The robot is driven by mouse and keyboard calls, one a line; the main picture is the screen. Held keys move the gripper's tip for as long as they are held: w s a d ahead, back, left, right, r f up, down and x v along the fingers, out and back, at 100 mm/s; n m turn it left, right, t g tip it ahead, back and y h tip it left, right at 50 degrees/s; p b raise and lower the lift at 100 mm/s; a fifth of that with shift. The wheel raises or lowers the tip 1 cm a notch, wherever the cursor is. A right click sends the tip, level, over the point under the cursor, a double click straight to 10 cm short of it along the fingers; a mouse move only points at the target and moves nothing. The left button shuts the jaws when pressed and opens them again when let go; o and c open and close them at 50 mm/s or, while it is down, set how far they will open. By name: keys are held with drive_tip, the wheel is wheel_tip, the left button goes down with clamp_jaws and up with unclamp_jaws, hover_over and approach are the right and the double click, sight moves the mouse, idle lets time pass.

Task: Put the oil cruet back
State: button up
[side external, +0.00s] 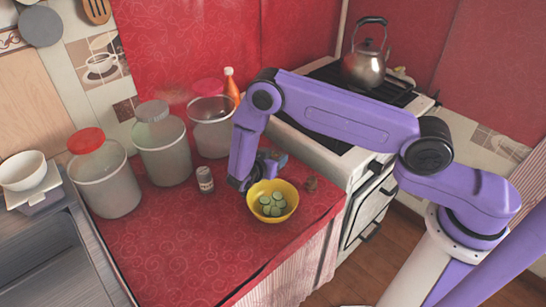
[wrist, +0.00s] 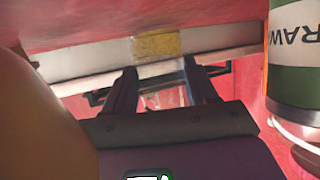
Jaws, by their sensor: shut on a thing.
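In the side view only a small yellowish bit shows at the fingers. I cannot tell whether it touches the counter.
The yellow bowl (side external: 289,199) with green slices is close in front. A small labelled jar (side external: 205,180), also in the wrist view (wrist: 295,55), stands left of my gripper. Large canisters (side external: 163,150) and an orange bottle (side external: 232,86) stand behind. The stove (side external: 318,146) is to the right.

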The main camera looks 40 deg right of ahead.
drive_tip(key=shift+f, duration=0.25)
drive_tip(key=o, duration=1.2)
drive_tip(key=shift+c, duration=0.2)
drive_tip(key=v, duration=1.7)
drive_tip(key=shift+s+a, duration=0.15)
drive_tip(key=shift+s, duration=0.1)
